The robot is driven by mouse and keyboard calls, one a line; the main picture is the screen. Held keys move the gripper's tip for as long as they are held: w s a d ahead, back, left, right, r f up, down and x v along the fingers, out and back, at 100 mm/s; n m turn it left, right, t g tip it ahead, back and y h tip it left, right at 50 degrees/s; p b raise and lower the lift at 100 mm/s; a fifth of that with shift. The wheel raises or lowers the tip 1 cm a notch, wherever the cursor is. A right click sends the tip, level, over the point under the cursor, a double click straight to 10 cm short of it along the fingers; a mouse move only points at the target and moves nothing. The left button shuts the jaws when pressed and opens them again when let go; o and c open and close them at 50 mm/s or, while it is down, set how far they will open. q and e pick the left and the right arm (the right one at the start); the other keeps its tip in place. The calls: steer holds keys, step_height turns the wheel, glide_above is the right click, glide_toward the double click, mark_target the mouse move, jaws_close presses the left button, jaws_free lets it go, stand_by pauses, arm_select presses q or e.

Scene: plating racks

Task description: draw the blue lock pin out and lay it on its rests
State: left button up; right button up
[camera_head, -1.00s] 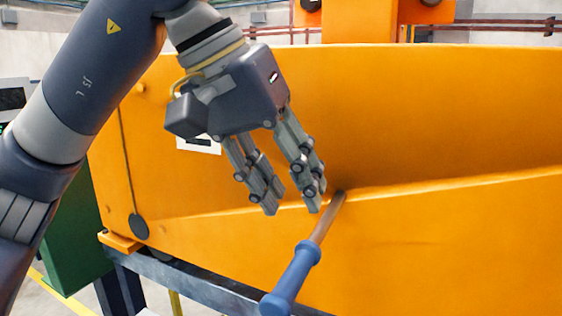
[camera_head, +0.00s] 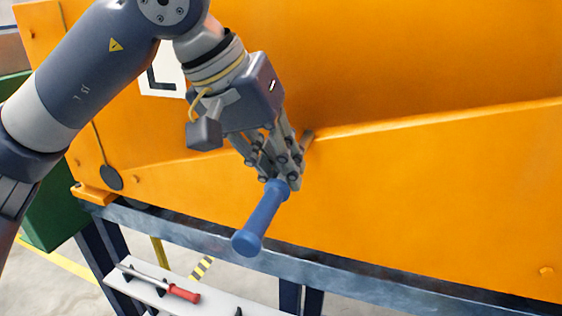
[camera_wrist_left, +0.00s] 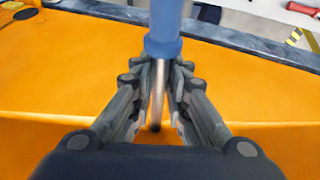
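The blue lock pin (camera_head: 262,215) has a blue handle pointing down toward me and a steel shank; it also shows in the left wrist view (camera_wrist_left: 164,25). The shank's far end meets the orange panel (camera_head: 400,190). My left gripper (camera_head: 279,180) has its fingers closed around the shank just behind the handle's collar. In the left wrist view the fingers (camera_wrist_left: 160,68) press in from both sides of the shank. A white shelf (camera_head: 215,308) below carries small black rests (camera_head: 238,312). My right gripper is not in view.
A red-handled pin (camera_head: 183,294) lies on the shelf at lower left. A dark steel beam (camera_head: 200,237) runs under the orange panel, between the blue pin and the shelf. A green cabinet (camera_head: 45,205) stands at far left.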

arm_select(q)
steer(key=shift+o, duration=1)
steer(key=shift+r, duration=0.1)
jaws_close()
steer(key=shift+s+f, duration=0.2)
steer(key=shift+s, duration=0.05)
